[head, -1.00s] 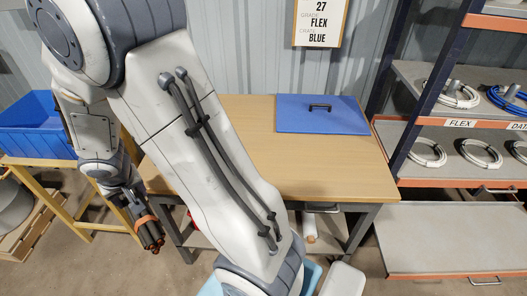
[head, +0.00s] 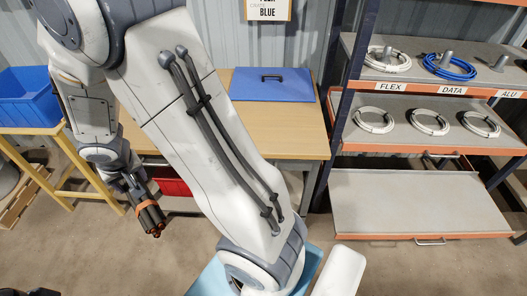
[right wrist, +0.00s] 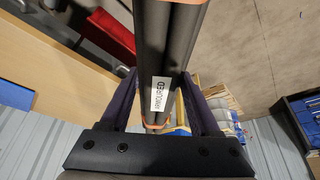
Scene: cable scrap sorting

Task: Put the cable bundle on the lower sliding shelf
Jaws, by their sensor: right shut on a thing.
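The cable bundle (head: 150,217) is several short black lengths held by orange bands. In the right wrist view the bundle (right wrist: 178,50) carries a white label reading ARMOURED. My right gripper (head: 137,190) is shut on it and holds it in the air, left of my own arm in the head view. The lower sliding shelf (head: 415,205) is a grey tray with an orange front edge and a handle, at the bottom of the rack on the right. It stands pulled out and its visible surface is bare.
The rack's upper shelf (head: 440,75) holds white and blue coils; the middle shelf (head: 400,140) holds white coils. A wooden table (head: 255,115) with a blue lid (head: 272,88) stands left of the rack. A blue crate (head: 25,100) is far left. Floor before the shelf is clear.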

